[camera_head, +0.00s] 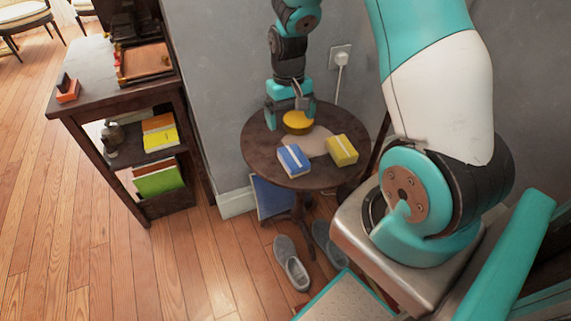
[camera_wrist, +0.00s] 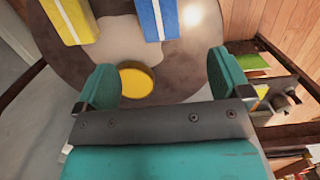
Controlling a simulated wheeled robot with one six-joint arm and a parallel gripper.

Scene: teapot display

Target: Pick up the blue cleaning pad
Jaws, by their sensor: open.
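The blue cleaning pad (camera_head: 294,160) with a pale stripe lies on the round dark table (camera_head: 258,150), near its front left edge. In the wrist view the blue pad (camera_wrist: 170,18) is at the top middle, beyond my fingertips. My gripper (camera_head: 289,121) is over the back of the table, beside a round yellow thing (camera_head: 297,122). In the wrist view my gripper (camera_wrist: 160,82) has its two teal fingers wide apart, with the yellow disc (camera_wrist: 135,79) seen between them. Nothing is held. A yellow pad (camera_head: 342,150) with a pale stripe lies right of the blue pad.
A pale patch (camera_head: 308,143) lies on the tabletop around the pads. A dark shelf (camera_head: 150,157) with books and a tray on top stands at the left. Grey shoes (camera_head: 291,263) are on the floor below. The wall with a plugged socket (camera_head: 340,57) is close behind.

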